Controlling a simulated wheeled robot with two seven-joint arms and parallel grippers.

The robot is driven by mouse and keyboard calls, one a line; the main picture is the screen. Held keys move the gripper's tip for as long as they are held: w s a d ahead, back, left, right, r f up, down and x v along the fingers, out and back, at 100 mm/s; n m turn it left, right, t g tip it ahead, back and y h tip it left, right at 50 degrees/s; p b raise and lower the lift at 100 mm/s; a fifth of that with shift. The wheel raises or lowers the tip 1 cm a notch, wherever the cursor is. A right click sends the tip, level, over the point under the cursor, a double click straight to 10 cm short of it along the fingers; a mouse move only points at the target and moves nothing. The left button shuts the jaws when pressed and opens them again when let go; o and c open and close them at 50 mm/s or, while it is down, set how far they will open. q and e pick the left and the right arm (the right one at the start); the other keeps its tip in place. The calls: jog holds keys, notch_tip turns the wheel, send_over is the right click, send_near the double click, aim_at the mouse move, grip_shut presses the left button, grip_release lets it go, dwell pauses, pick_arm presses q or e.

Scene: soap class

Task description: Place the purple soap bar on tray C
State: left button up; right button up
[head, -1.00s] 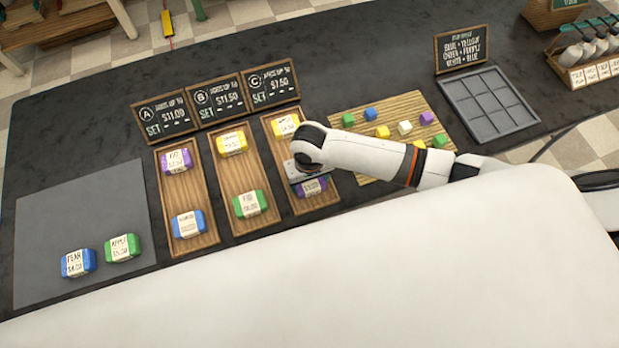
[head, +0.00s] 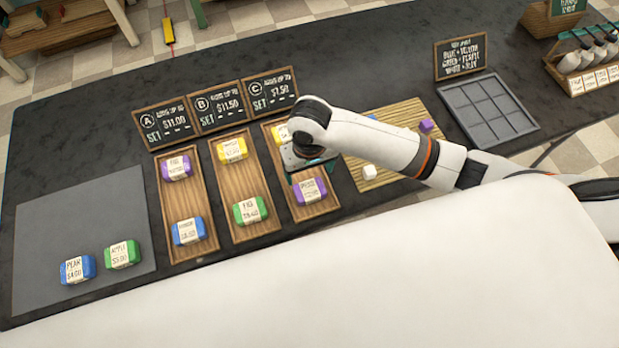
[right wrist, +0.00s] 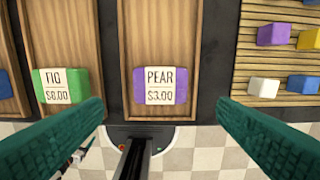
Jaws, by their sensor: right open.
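A purple soap bar (head: 309,191) with a paper label lies on the lower part of tray C (head: 317,210), the wooden tray under the C sign. The right wrist view shows this purple bar (right wrist: 160,85) labelled PEAR $3.00, lying on the wooden tray (right wrist: 160,30). A yellow bar (head: 281,133) lies at the upper end of tray C, partly hidden by my arm. Another purple bar (head: 177,167) lies at the top of tray A (head: 178,200). My right gripper (right wrist: 160,115) is open, its green fingers apart on both sides above the purple bar, holding nothing. My left gripper is not seen.
Tray B (head: 240,182) holds a yellow bar (head: 232,149) and a green bar (head: 250,209). A blue bar (head: 188,231) is on tray A. The grey mat (head: 80,220) holds blue and green bars, with free room above them. A board with small cubes (head: 400,115) is partly behind my arm.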

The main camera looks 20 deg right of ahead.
notch_tip(320, 180, up, 2)
jog(key=shift+r, duration=0.2)
dwell(0.5)
